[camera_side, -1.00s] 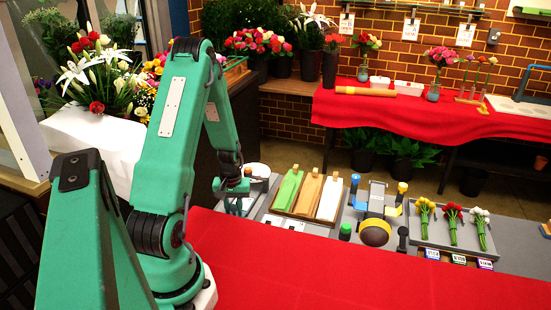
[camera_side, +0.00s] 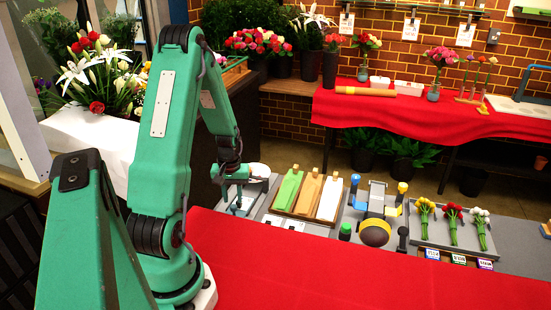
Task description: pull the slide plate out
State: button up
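My gripper (camera_side: 236,200) is low at the left end of the workbench, over a grey fixture (camera_side: 249,207). The fingers are dark, small and partly hidden by my own arm, so I cannot tell whether they are open or whether they touch the fixture. I cannot make out for sure which part is the slide plate. A second grey device (camera_side: 376,197) with blue and yellow parts stands mid-bench, apart from my gripper.
A wooden tray (camera_side: 274,207) with green, tan and white strips lies just right of my gripper. A grey tray (camera_side: 416,236) holds yellow, red and white flower bunches. A white round thing (camera_side: 259,169) is behind the gripper. Red cloth (camera_side: 330,275) in front is clear.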

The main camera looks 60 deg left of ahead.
jog(key=shift+r, duration=1.4)
jog(key=shift+w+d+r, duration=0.3)
jog(key=shift+r, duration=0.1)
jog(key=w+d+r+m+t+y, duration=0.1)
jog(key=w+d+r+m, duration=0.2)
jog(key=d+r, duration=0.4)
jog(key=w+d+r+m+t, duration=0.1)
jog(key=w+d+r+m, duration=0.15)
jog(key=d+r, duration=0.4)
jog(key=s+d+r+m+t, duration=0.1)
jog(key=s+d+r+m, duration=0.1)
jog(key=d, duration=0.3)
jog(key=s+d+r+m+t, duration=0.1)
jog(key=s+d+r+m, duration=0.1)
jog(key=d+r, duration=0.2)
jog(key=s+d+r+m+t+h, duration=0.1)
jog(key=s+d+r+m, duration=0.2)
jog(key=d, duration=0.3)
jog(key=shift+r+t, duration=0.3)
jog(key=shift+r, duration=0.1)
